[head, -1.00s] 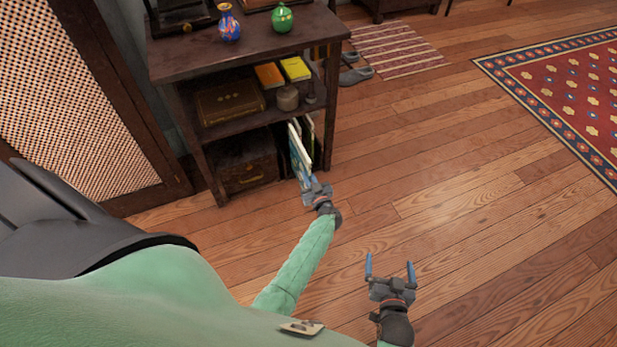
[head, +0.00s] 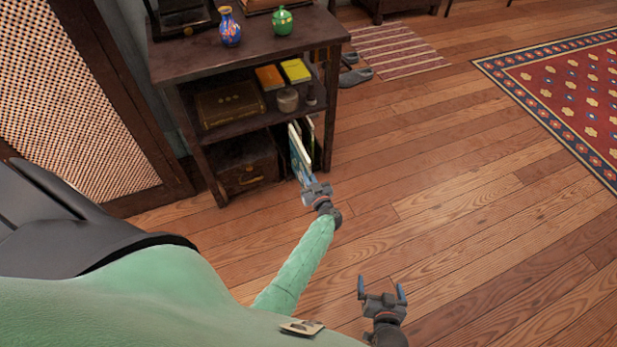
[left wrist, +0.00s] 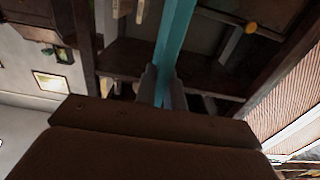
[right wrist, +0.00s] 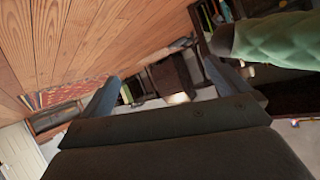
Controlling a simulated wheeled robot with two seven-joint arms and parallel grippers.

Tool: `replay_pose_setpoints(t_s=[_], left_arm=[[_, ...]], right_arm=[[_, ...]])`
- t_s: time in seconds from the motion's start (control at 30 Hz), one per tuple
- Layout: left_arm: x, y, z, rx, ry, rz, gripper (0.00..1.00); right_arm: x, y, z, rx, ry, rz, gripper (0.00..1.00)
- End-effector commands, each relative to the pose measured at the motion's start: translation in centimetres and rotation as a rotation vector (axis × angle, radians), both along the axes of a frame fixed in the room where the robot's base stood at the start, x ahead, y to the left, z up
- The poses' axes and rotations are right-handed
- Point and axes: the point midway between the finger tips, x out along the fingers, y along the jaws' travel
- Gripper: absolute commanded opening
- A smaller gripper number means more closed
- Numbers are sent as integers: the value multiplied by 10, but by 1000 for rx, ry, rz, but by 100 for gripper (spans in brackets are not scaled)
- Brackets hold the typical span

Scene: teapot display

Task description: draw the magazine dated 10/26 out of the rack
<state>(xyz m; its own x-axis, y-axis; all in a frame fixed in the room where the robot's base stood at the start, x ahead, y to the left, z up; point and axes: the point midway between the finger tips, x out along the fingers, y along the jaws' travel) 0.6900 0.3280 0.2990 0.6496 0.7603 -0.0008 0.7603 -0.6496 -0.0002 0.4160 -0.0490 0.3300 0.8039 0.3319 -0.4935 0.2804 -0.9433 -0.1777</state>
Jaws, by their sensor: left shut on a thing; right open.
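My left gripper (head: 313,188) is at the front of the shelf's lower level, shut on a thin magazine (head: 299,160) with a blue-green cover and pale edge. In the left wrist view the magazine (left wrist: 174,38) is a teal strip running up from between the fingers (left wrist: 161,88). It stands upright, partly inside the shelf. Another thin item (head: 310,134) stands beside it, further in. No date can be read, and the rack itself is hard to make out in the shadow. My right gripper (head: 382,291) is open and empty above the floor, well away from the shelf.
The dark wooden shelf (head: 170,64) carries a blue vase (head: 229,27) and a green pot (head: 282,21) on top. A chest (head: 246,171) stands left of the magazine.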

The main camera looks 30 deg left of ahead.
Motion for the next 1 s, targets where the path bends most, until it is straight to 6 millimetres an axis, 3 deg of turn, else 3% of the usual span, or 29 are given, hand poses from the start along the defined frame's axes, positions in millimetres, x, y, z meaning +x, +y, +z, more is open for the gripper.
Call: replay_pose_setpoints(t_s=[1.0], left_arm=[[0,0,11,1,-1,0,0]], right_arm=[[-54,-7,-64,-48,244,24,100]])
